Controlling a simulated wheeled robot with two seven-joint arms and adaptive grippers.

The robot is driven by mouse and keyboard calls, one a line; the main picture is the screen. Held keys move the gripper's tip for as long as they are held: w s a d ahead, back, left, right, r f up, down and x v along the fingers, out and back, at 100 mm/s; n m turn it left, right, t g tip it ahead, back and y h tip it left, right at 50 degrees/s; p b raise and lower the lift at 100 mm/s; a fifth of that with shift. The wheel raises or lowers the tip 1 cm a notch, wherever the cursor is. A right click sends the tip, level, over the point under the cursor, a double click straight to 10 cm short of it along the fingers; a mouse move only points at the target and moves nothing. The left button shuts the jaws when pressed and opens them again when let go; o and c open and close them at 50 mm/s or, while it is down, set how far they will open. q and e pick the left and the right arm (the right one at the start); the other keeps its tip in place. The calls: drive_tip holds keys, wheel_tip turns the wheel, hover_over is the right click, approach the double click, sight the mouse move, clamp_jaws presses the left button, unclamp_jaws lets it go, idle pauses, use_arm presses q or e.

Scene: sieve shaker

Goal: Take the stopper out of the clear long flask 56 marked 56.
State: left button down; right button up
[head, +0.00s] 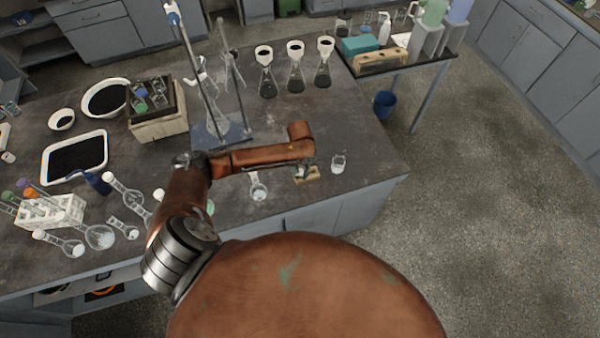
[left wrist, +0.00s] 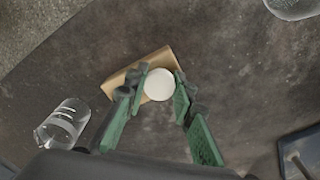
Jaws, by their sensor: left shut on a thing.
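My left gripper (head: 304,166) is over the front right of the bench. In the left wrist view, its green fingers (left wrist: 161,88) are closed on a round white stopper (left wrist: 159,84). The stopper is over a small tan block (left wrist: 124,78), which also shows in the head view (head: 311,177); I cannot tell whether they touch. A clear flask (head: 258,188) stands just left of the gripper, and clear glass (left wrist: 294,7) shows at the top right corner of the wrist view. I cannot read the number 56 on any flask. My right gripper is not in view.
A small beaker (head: 338,164) stands right of the block, near the bench's right edge, also in the wrist view (left wrist: 62,125). A blue-based stand (head: 222,134) is behind my arm. Several flasks and a white rack (head: 52,213) are at left. Three dark-filled flasks stand behind.

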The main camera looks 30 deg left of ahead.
use_arm(q)
drive_tip(key=shift+s+d+f, duration=0.15)
drive_tip(key=shift+s+f, duration=0.4)
drive_tip(key=shift+f, duration=0.25)
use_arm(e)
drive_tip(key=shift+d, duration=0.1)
use_arm(q)
drive_tip(key=c, duration=1.9)
unclamp_jaws()
drive_tip(key=shift+d+f, duration=0.1)
drive_tip(key=o, duration=0.4)
drive_tip(key=shift+w+a+f, duration=0.2)
drive_tip(key=shift+w, duration=0.2)
drive_tip(key=shift+c, duration=0.2)
drive_tip(key=shift+r, duration=0.1)
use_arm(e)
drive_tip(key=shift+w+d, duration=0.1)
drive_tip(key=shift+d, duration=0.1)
use_arm(q)
drive_tip(key=shift+s+r, duration=0.1)
drive_tip(key=shift+a, duration=0.1)
